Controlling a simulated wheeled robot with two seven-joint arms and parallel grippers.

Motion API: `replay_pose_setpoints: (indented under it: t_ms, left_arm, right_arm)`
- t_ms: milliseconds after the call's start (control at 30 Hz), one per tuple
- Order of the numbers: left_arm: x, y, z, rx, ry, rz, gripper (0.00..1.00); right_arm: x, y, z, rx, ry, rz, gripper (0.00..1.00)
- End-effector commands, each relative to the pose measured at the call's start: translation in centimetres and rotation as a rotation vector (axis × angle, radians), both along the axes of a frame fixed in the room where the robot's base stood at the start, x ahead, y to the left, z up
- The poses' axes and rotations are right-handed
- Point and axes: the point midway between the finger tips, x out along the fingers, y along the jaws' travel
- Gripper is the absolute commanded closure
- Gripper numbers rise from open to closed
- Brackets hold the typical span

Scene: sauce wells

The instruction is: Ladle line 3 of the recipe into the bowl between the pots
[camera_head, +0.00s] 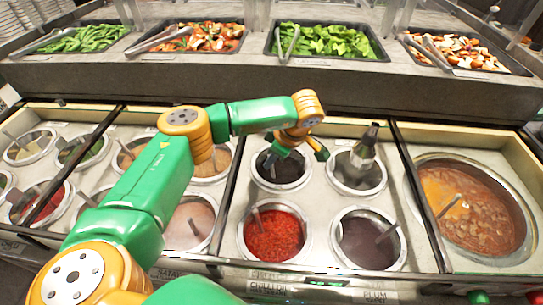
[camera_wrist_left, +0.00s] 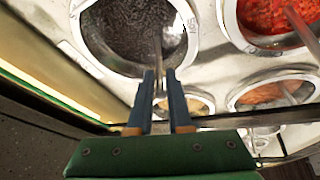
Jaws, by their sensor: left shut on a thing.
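My left gripper (camera_head: 275,153) is over the back-left well of the middle counter section, which holds a dark sauce (camera_head: 284,172). In the left wrist view the two blue fingers (camera_wrist_left: 160,78) are shut on a thin metal ladle handle (camera_wrist_left: 166,45) at the rim of that dark-sauce well (camera_wrist_left: 125,30). The ladle's bowl end is not clearly seen. Close by are a red chilli sauce well (camera_head: 272,238), a dark plum-labelled well (camera_head: 366,245) and a back-right well (camera_head: 344,180) with a dark-topped object in it. I cannot make out the recipe or a separate receiving bowl. My right gripper is not in view.
A large pot of brown stew (camera_head: 470,215) stands at the right. More sauce wells with ladles (camera_head: 190,222) lie at the left, partly behind my left arm. Trays of vegetables with tongs (camera_head: 325,42) sit on the raised shelf behind. Dark rails divide the counter sections.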

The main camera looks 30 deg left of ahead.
Motion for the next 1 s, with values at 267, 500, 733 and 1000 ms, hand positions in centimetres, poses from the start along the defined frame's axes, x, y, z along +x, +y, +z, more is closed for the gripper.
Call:
replay_pose_setpoints:
  t_ms: [267, 500, 733, 1000]
  left_arm:
    - [0.01, 0.0, -0.45, 0.0, 0.0, 0.0, 1.0]
    - [0.0, 0.01, -0.54, 0.0, 0.0, 0.0, 1.0]
    - [0.0, 0.0, -0.87, 0.0, 0.0, 0.0, 1.0]
    - [-0.02, 0.01, -0.86, 0.0, 0.001, 0.0, 0.48]
  right_arm:
    - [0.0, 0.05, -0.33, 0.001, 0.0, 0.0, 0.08]
    - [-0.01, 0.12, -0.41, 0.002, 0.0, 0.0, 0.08]
    - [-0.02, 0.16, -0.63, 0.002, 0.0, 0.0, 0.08]
    - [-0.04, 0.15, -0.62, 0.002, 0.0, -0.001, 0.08]
